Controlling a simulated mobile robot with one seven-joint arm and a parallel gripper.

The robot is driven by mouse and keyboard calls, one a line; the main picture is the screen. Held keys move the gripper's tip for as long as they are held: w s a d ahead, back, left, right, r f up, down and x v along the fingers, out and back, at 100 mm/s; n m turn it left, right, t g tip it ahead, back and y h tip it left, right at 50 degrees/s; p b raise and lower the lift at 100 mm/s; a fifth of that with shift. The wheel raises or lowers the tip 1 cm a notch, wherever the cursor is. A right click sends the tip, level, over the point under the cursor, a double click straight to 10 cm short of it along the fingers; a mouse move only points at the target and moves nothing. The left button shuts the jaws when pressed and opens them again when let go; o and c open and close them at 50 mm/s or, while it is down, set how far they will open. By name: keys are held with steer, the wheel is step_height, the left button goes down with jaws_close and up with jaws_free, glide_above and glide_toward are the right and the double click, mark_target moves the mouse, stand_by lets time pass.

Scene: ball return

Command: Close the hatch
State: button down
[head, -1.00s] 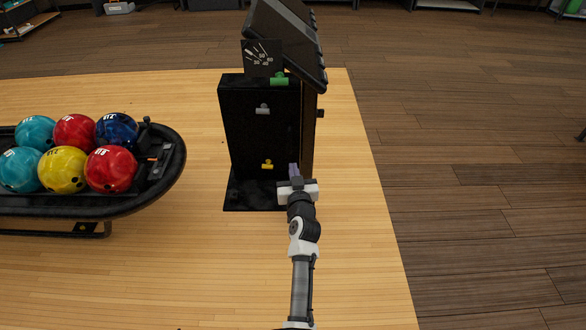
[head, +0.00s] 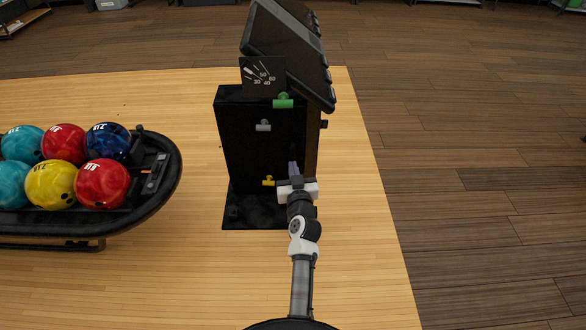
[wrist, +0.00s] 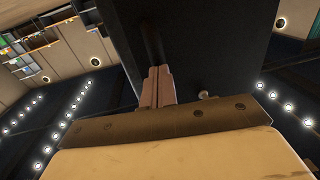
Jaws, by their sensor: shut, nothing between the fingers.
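A black ball-return cabinet (head: 238,135) stands upright at the table's right end, with a large tilted dark panel (head: 280,40) on top. Green (head: 283,101), grey (head: 263,125) and yellow (head: 268,181) clips show on or beside its front. I cannot tell which panel is the hatch or how far it is open. My gripper (head: 294,169) is shut and empty at the cabinet's lower right, just right of the yellow clip. In the wrist view its closed fingers (wrist: 157,87) point toward a dark flat surface (wrist: 210,45); contact cannot be told.
A black rack (head: 150,205) of several coloured bowling balls stands left of the cabinet. A small dial plate (head: 262,76) sits under the top panel. The wooden table (head: 180,275) is clear in front, and its right edge drops to the floor.

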steer(key=shift+w+d+b, duration=0.35)
steer(key=shift+w+b, duration=0.4)
steer(key=shift+w, duration=0.15)
